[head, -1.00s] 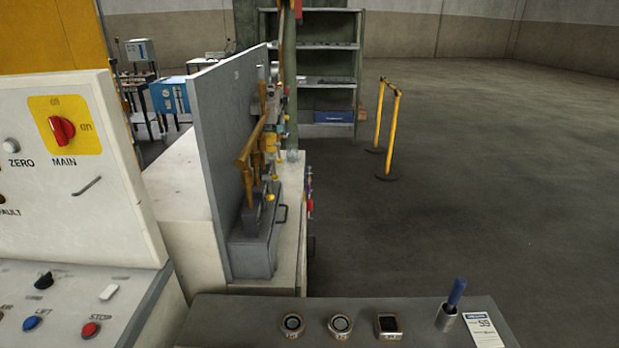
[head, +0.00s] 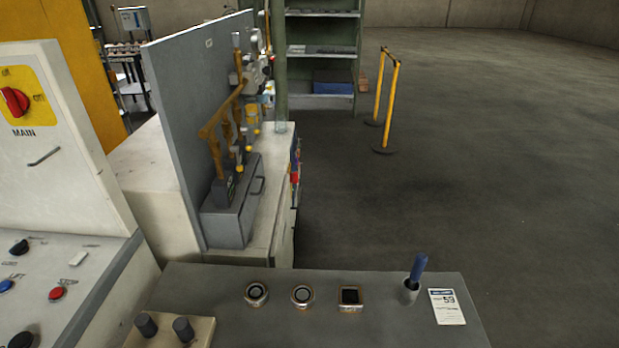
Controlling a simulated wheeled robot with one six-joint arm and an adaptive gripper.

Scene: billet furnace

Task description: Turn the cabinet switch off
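A red rotary switch (head: 15,101) sits on a yellow plate (head: 38,80) on the sloped white cabinet (head: 60,180) at the far left. "MAIN" is printed below it. A label stands above the knob and one to its right; they are small, and I cannot tell surely which the knob points to. The plate is partly cut by the left picture edge. My gripper is not in view.
A grey desk panel (head: 390,320) in front carries round buttons, a square black one and a blue lever (head: 418,270). A white bench (head: 150,185) with a grey upright board (head: 185,90) stands beyond. Yellow barrier posts (head: 384,100) stand on open floor at right.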

